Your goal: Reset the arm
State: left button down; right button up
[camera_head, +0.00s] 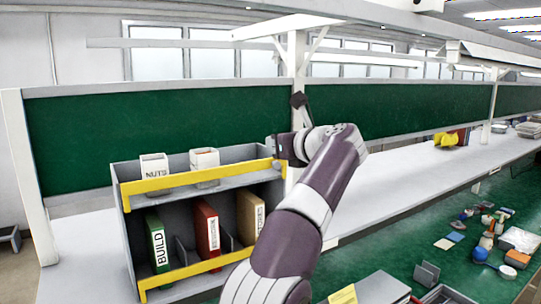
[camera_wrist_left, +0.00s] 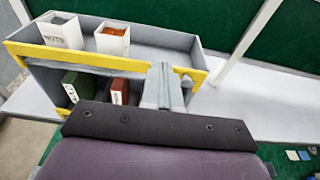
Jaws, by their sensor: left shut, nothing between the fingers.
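My left arm rises from the bottom middle of the head view, bent at the wrist. My left gripper (camera_head: 281,148) is at the right end of the grey shelf unit's (camera_head: 222,174) top tier, partly hidden by its own wrist. In the left wrist view the closed fingers (camera_wrist_left: 163,85) show over the shelf's right end, with nothing between them. Whether they touch the shelf is unclear. A white bin marked NUTS (camera_head: 154,173) and a second white bin (camera_head: 204,168) stand on the top tier. My right gripper is out of view.
Green (camera_head: 158,244), red (camera_head: 207,230) and tan (camera_head: 250,216) binders stand on the lower tier. Yellow strips edge both tiers. A green panel (camera_head: 150,124) stands behind. The white bench (camera_head: 400,180) right of my arm is mostly clear. Small items lie on the green surface at right.

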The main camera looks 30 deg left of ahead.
pick_arm(q)
jog(key=w+d+r+m+t, duration=0.2)
jog(key=d+r+m+t, duration=0.1)
jog(key=m, duration=0.2)
jog(key=w+d+f+m+t+h, duration=0.5)
jog(key=w+d+f+m+t, duration=0.15)
jog(key=m, duration=0.95)
jog(key=s+d+f+m+g+h+b, duration=0.15)
jog(key=d+f+m+h, duration=0.25)
jog(key=f+m, duration=0.55)
jog(key=s+d+f+m+g+h+b, duration=0.15)
jog(key=d+f+m+h, duration=0.45)
jog(key=f, duration=0.7)
jog(key=s+f+m+g+b, duration=0.3)
jog(key=s+f+m+g, duration=0.6)
jog(key=s+f, duration=0.95)
jog(key=s+a+f+m+g+b, duration=0.1)
jog(key=s+a+f+g+b, duration=0.1)
jog(key=s+f, duration=0.3)
jog(key=s+a+f+m+g+y+b, duration=0.1)
jog(key=s+f, duration=0.4)
jog(key=s, duration=0.8)
jog(key=shift+a+m+g+b, duration=0.45)
jog(key=shift+a+g, duration=0.1)
jog(key=shift+a, duration=0.1)
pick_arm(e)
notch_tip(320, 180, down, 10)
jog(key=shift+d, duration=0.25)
